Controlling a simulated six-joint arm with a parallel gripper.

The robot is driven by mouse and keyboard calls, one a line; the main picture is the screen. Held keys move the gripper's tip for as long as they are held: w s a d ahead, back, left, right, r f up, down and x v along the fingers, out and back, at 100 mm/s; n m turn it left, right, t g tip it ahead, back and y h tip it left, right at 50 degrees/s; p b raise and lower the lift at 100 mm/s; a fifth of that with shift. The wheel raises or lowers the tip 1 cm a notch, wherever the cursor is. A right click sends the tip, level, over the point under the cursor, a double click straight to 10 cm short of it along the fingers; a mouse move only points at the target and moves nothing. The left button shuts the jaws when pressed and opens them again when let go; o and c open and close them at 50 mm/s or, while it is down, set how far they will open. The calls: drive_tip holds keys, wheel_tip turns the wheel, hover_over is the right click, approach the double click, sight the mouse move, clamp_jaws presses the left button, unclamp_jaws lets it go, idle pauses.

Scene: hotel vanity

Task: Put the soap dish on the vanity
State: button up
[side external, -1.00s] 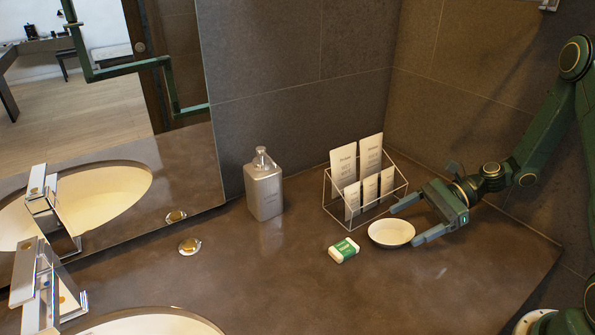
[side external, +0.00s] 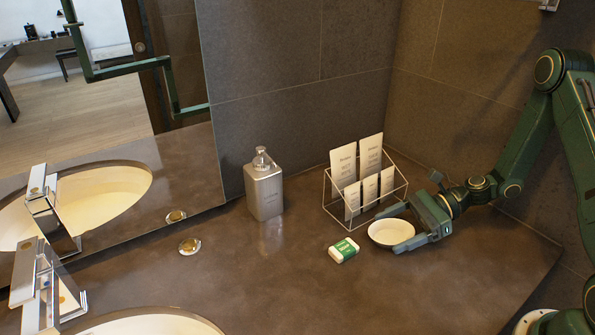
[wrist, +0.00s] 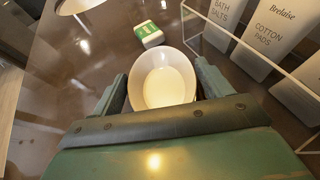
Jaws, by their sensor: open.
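The soap dish (side external: 391,232) is a shallow white oval bowl that rests on the dark vanity top (side external: 300,270). My gripper (side external: 398,227) is low over the counter, to the right of the dish, with its two fingers open on either side of the dish's near end. In the wrist view, the dish (wrist: 162,80) lies between and ahead of the fingers and looks empty. Whether a finger touches its rim I cannot tell.
A green-and-white soap box (side external: 343,250) lies just left of the dish. A wire rack (side external: 366,190) with printed packets stands close behind. A grey pump bottle (side external: 264,188) and a small round item (side external: 189,246) stand farther left. The front counter is clear.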

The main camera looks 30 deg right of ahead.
sight(383, 235)
drive_tip(key=shift+w+a+f, duration=0.2)
drive_tip(key=shift+a, duration=0.3)
drive_tip(key=shift+c, duration=0.5)
drive_tip(key=c, duration=0.8)
drive_tip(key=shift+o, duration=0.2)
drive_tip(key=shift+r, duration=0.15)
wheel_tip(383, 235, up, 20)
drive_tip(key=shift+w+f, duration=0.1)
drive_tip(key=shift+f, duration=0.1)
idle(0.5)
drive_tip(key=w+d+f+m+t+h, duration=0.2)
drive_tip(key=w+f+m+t+h, duration=0.4)
drive_tip(key=w+m+t+h, duration=0.1)
drive_tip(key=shift+w+f+m+t+h, duration=0.35)
drive_tip(key=shift+w+m+h, duration=0.45)
drive_tip(key=shift+w+m, duration=0.6)
